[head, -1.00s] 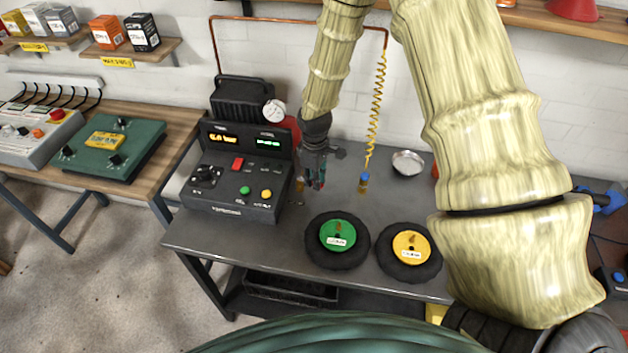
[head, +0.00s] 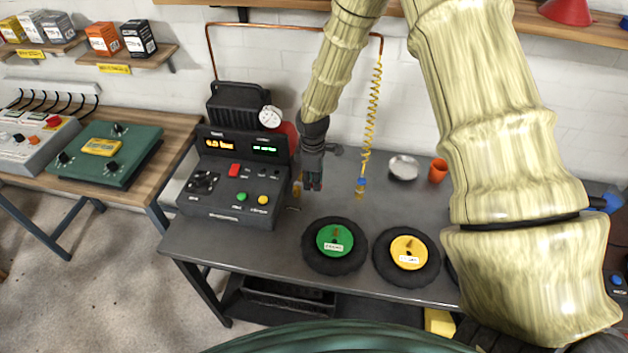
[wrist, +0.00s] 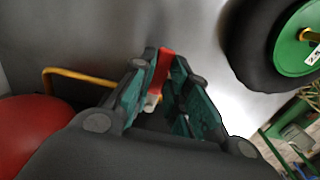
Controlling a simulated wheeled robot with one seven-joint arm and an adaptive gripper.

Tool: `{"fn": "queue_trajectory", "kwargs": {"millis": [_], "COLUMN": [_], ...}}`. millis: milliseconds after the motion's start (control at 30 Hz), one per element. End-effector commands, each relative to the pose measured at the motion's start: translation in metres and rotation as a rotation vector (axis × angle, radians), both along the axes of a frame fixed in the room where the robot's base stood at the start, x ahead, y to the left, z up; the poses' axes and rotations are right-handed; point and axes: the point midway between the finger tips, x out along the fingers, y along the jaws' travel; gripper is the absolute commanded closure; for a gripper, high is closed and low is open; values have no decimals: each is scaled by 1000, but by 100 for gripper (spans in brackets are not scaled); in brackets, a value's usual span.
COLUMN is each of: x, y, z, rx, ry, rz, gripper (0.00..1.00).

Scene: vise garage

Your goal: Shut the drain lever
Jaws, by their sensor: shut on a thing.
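A red lever (wrist: 165,66), which looks like the drain lever, is between my gripper's teal-padded fingers in the wrist view. My gripper (wrist: 163,68) is shut on it, with the fingers on both sides. A small pale piece shows at the lever's lower end; the rest of its mount is hidden by the fingers. In the head view my gripper (head: 313,184) points down just right of the dark control console (head: 228,192), and the lever cannot be made out there.
A red rounded body (wrist: 35,135) and a yellow bar (wrist: 75,75) lie left of my fingers in the wrist view. Black wheels with a green hub (head: 335,240) and a yellow hub (head: 408,252) lie on the grey bench (head: 230,248). A yellow coiled hose (head: 370,115) hangs behind.

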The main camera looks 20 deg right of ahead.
Motion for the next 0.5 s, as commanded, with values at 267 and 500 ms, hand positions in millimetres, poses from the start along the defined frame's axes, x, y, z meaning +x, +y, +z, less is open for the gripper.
{"fn": "queue_trajectory", "kwargs": {"millis": [267, 500], "x": [1, 1], "y": [-1, 0], "z": [0, 4], "rx": [-1, -1], "ry": [-1, -1], "rz": [0, 0], "gripper": [74, 74]}}
